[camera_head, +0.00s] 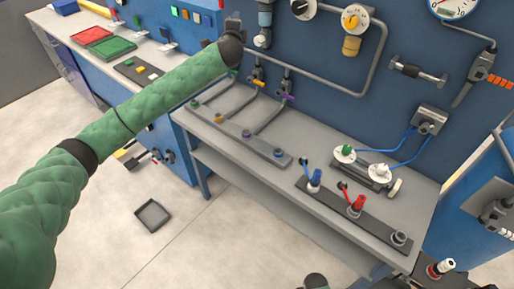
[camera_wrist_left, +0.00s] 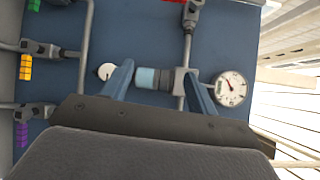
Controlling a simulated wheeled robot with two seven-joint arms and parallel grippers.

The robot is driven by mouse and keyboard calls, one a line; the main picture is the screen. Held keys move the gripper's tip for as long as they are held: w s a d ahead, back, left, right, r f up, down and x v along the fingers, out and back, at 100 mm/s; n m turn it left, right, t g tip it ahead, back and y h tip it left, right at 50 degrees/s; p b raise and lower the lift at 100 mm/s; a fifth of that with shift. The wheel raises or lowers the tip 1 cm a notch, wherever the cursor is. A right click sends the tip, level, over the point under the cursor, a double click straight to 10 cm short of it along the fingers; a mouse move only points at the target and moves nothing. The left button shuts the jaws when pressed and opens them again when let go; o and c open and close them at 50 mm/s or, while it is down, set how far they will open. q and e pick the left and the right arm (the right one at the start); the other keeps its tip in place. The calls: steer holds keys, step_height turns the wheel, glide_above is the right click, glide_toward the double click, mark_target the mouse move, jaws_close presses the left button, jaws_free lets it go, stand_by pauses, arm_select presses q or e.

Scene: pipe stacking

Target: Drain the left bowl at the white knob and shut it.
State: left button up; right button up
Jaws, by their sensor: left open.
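The left bowl (camera_head: 265,18) is a light blue cylinder hanging on the blue wall panel, with the white knob (camera_head: 260,41) at its lower end. In the left wrist view the bowl (camera_wrist_left: 148,78) lies sideways, with a round white knob (camera_wrist_left: 105,71) to its left. My left gripper (camera_head: 233,22) is raised beside the bowl at the panel. In its wrist view the two fingers (camera_wrist_left: 160,85) are spread apart, with the bowl showing between them; the left finger partly covers the gap between bowl and knob. I cannot tell contact. My right gripper is not clearly visible.
A grey pipe (camera_head: 330,88) runs below. A dark tray (camera_head: 152,215) lies on the floor.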

arm_select(q)
steer(key=w+a+f+m+h, duration=0.1)
steer(key=w+a+f+m, duration=0.1)
steer(key=w+m, duration=0.2)
steer(key=m+g+h, duration=0.3)
steer(key=m+h, duration=0.7)
steer(key=m, duration=1.3)
glide_toward(257, 42)
steer(key=x, duration=0.3)
steer(key=p+x, duration=0.2)
steer(key=x, duration=0.1)
steer(key=shift+w+d+r, duration=0.15)
steer(key=shift+w+d, duration=0.1)
steer(key=shift+d, duration=0.1)
steer(key=shift+p+x, duration=0.45)
steer(key=shift+x, duration=0.95)
steer(key=shift+w, duration=0.1)
arm_select(e)
steer(key=s+d+f+t, duration=0.1)
steer(key=s+d+f, duration=0.1)
steer(key=s+f, duration=0.5)
steer(key=s+d+f+t, duration=0.1)
steer(key=s+d+f, duration=0.1)
steer(key=s+f, duration=0.5)
step_height(257, 42, down, 2)
steer(key=shift+s+d+f, duration=0.2)
steer(key=shift+s+d, duration=0.05)
steer(key=shift+d, duration=0.05)
